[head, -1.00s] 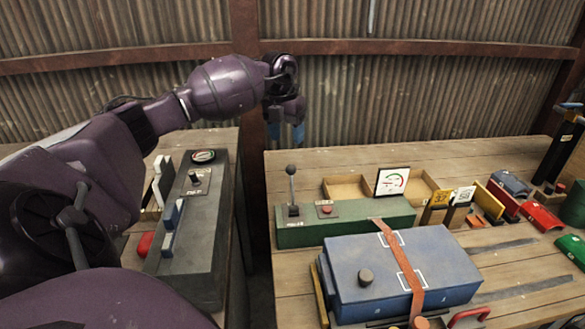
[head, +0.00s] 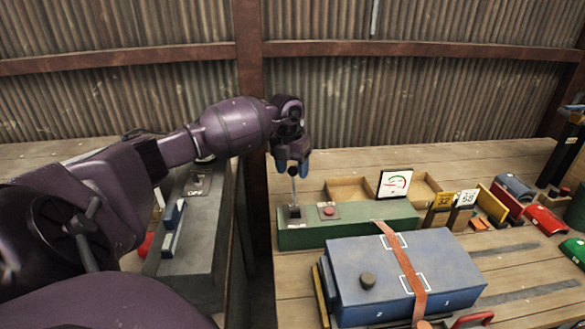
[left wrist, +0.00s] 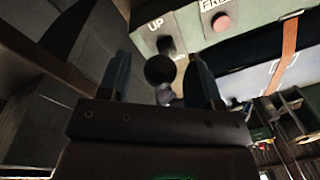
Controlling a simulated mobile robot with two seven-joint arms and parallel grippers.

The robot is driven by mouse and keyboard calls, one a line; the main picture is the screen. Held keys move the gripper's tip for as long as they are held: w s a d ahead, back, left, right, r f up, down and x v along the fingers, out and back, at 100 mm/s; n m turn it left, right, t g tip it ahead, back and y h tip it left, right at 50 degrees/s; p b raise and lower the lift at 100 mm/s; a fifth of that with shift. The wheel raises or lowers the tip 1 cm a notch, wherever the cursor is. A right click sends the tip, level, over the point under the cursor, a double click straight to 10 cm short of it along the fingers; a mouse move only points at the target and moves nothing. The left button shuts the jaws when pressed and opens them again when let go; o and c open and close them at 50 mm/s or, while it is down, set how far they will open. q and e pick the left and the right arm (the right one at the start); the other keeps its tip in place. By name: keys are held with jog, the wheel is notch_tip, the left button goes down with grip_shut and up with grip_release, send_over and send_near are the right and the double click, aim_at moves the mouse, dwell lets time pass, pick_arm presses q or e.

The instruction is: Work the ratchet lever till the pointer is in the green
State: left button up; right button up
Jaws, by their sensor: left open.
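The ratchet lever (head: 293,191) stands near upright at the left end of a long green box (head: 350,235). In the left wrist view its dark round knob (left wrist: 160,69) lies between the two fingers, with a plate marked UP beside it. My left gripper (head: 292,167) is open and comes down from above over the lever's top, which it partly hides. The white gauge (head: 395,184) stands behind the box, with a coloured arc partly green; its pointer is too small to read surely. My right gripper is not in view.
A red button (head: 328,211) sits on the green box, right of the lever. A blue case (head: 445,260) with an orange strap (head: 402,265) lies in front. A grey box (head: 205,240) with blue switches stands left, across a gap. Open wooden trays (head: 348,188) lie behind.

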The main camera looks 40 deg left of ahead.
pick_arm(q)
grip_shut()
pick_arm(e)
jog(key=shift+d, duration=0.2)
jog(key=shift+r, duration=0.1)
